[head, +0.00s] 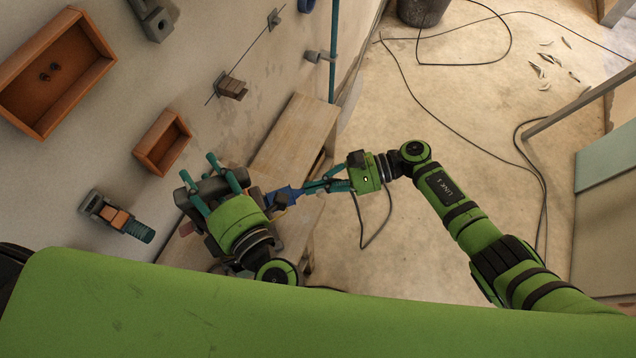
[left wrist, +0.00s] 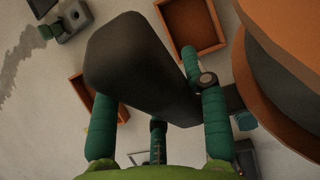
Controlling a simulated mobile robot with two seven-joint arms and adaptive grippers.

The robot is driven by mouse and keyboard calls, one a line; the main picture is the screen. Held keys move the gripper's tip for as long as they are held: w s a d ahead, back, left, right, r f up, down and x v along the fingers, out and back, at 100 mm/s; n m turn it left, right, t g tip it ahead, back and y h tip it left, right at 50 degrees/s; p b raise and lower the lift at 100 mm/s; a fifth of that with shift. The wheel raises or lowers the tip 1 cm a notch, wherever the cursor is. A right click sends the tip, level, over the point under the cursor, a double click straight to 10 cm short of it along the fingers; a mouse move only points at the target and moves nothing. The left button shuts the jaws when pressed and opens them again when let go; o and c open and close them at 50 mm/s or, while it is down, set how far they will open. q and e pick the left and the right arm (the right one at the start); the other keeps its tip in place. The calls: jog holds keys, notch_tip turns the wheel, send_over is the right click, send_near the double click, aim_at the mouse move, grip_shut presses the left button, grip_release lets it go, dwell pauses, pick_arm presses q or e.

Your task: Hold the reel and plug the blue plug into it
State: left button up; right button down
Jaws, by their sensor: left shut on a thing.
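My left gripper (head: 212,178) is shut on the dark grey reel (head: 186,199), which its arm and fingers largely hide in the head view. In the left wrist view a dark, rounded bar of the reel (left wrist: 140,70) lies between the teal fingers (left wrist: 158,125). My right gripper (head: 325,185) is to the right, with its fingers shut on the blue plug (head: 284,196). The plug points left at the reel's right side. Its tip is close to the dark part there; I cannot tell whether it has entered a socket.
A wall on the left carries orange-brown boxes (head: 165,143), clamps and a bracket (head: 113,215). A wooden bench (head: 293,135) stands behind the grippers. A black cable (head: 376,240) hangs below the right gripper. More cable and a dark bucket (head: 422,10) lie on the open floor at the back.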

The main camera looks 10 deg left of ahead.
pick_arm(q)
jog(key=shift+d, duration=0.15)
pick_arm(e)
jog(key=shift+s+a, duration=0.3)
jog(key=shift+a, duration=0.1)
jog(key=shift+d, duration=0.1)
jog(key=w+v, duration=0.1)
jog(key=v, duration=1.3)
jog(key=shift+f, duration=0.3)
jog(key=shift+d, duration=0.15)
jog(key=x, duration=1.3)
jog(key=shift+s+r, duration=0.2)
jog(key=shift+s, duration=0.1)
